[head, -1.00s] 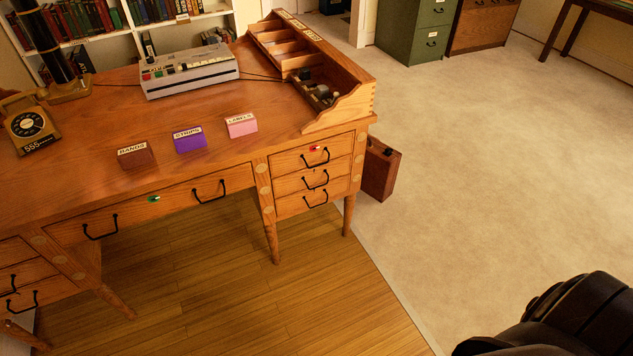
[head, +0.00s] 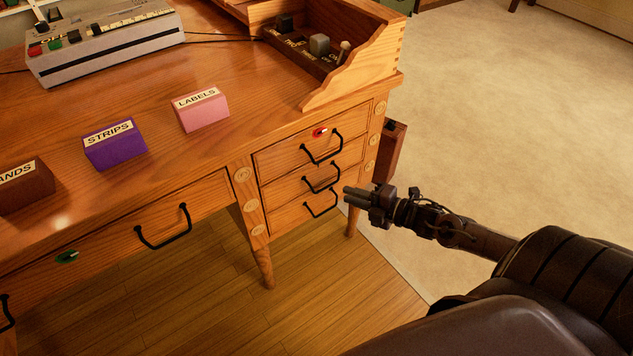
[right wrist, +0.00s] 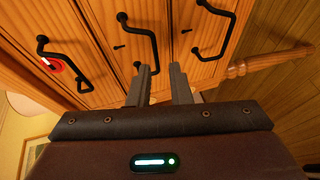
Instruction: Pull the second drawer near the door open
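The right-hand pedestal of the wooden desk has a stack of three drawers, all flush and shut. The second drawer (head: 288,190) is the middle one, with a black bar handle (head: 322,180). The handle also shows in the right wrist view (right wrist: 154,45). My right gripper (head: 346,196) is just right of the drawer fronts, near the middle and lower handles. In the right wrist view my right gripper (right wrist: 160,70) is open and empty, its two fingers apart and pointing at the middle drawer, apart from its handle. My left gripper is not in view.
The top drawer (head: 280,155) has a red lock marker (head: 320,132); the bottom drawer's handle (head: 321,205) is close below. A brown case (head: 388,150) stands beside the desk. A wide desk drawer (head: 110,240) is at left. Carpet at right is open.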

